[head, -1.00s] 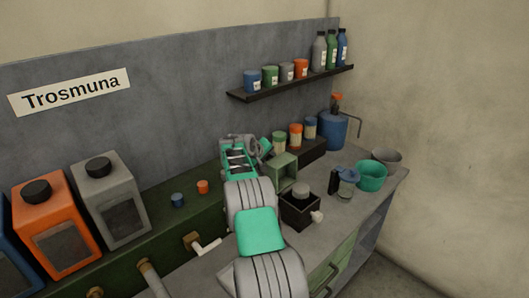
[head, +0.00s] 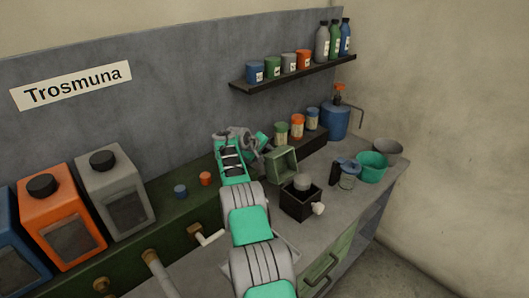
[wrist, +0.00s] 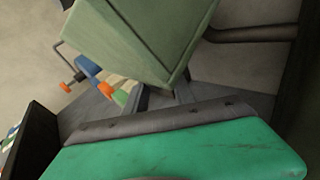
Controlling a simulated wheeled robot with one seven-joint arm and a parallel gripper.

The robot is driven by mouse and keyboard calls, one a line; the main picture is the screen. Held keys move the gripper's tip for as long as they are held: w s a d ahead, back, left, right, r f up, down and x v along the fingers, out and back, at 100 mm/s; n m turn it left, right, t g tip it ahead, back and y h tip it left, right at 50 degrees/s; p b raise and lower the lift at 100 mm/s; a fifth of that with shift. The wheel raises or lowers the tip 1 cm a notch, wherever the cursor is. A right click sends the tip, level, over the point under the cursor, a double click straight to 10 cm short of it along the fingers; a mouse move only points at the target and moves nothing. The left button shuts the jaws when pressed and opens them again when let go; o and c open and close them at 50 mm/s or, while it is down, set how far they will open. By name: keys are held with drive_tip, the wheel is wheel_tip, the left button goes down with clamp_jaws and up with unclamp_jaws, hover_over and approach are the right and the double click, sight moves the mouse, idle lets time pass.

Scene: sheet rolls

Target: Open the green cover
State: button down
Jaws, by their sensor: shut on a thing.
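The green cover (head: 283,164) is a pale green, box-shaped piece on the bench, right of my arm's end. In the head view it stands tilted and its hollow side shows. In the wrist view the cover (wrist: 150,30) fills the top middle, close in front of my gripper (wrist: 165,94). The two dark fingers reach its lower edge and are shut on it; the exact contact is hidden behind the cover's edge. In the head view my gripper's teal end (head: 262,140) is just left of the cover, with the fingertips not clear.
A black box with a grey knob (head: 300,200) stands in front of the cover. Several jars (head: 297,126) stand behind it. A shelf (head: 290,74) hangs above.

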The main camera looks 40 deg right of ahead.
drive_tip(key=shift+s+f, duration=0.35)
drive_tip(key=shift+f, duration=0.2)
drive_tip(key=shift+s+f, duration=0.3)
drive_tip(key=shift+f, duration=0.2)
drive_tip(key=c, duration=1.3)
unclamp_jaws()
drive_tip(key=shift+s+r, duration=0.15)
drive_tip(key=shift+c, duration=0.2)
drive_tip(key=shift+o, duration=1.4)
drive_tip(key=shift+r, duration=0.15)
drive_tip(key=shift+o, duration=0.2)
drive_tip(key=shift+r, duration=0.15)
drive_tip(key=shift+w+r, duration=0.1)
drive_tip(key=shift+w, duration=0.15)
drive_tip(key=shift+w+a+r, duration=0.1)
drive_tip(key=shift+w+r, duration=0.05)
drive_tip(key=shift+a+r+b, duration=0.3)
drive_tip(key=shift+a+r, duration=0.1)
drive_tip(key=b+v, duration=0.2)
drive_tip(key=v, duration=0.4)
drive_tip(key=shift+a+r, duration=0.15)
